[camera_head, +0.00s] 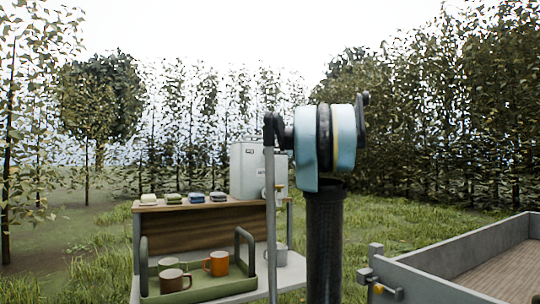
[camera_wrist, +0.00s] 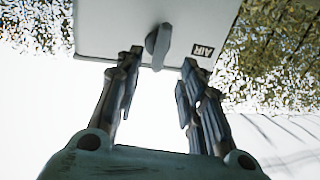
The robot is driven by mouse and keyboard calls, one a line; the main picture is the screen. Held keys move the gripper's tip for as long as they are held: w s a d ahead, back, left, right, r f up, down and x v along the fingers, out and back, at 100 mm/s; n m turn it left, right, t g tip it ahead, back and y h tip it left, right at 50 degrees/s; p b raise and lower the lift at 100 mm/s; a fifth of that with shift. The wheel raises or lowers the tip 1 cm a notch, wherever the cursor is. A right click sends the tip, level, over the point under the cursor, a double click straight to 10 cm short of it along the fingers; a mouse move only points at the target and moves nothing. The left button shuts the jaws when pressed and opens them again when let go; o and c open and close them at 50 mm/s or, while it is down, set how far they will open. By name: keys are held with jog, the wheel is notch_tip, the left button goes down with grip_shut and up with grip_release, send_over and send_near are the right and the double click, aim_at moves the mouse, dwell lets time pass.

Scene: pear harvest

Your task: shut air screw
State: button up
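The air screw (camera_wrist: 158,45) is a grey winged knob on the white canister (camera_wrist: 112,22) in the wrist view. An upside-down AIR label (camera_wrist: 202,50) is beside it. My gripper (camera_wrist: 157,62) is open, with one finger on each side of the screw. A gap shows between the screw and each finger, and nothing is held.
The stand (camera_head: 190,229) carries several small coloured blocks on top. A green tray (camera_head: 222,287) with handles holds an orange mug (camera_head: 217,264) and other mugs on the lower shelf. A grey-walled trailer (camera_head: 425,285) stands at the right. Grass and tree rows lie behind.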

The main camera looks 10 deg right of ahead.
aim_at(268, 151)
jog(key=x, duration=0.8)
jog(key=shift+c, duration=0.2)
grip_shut()
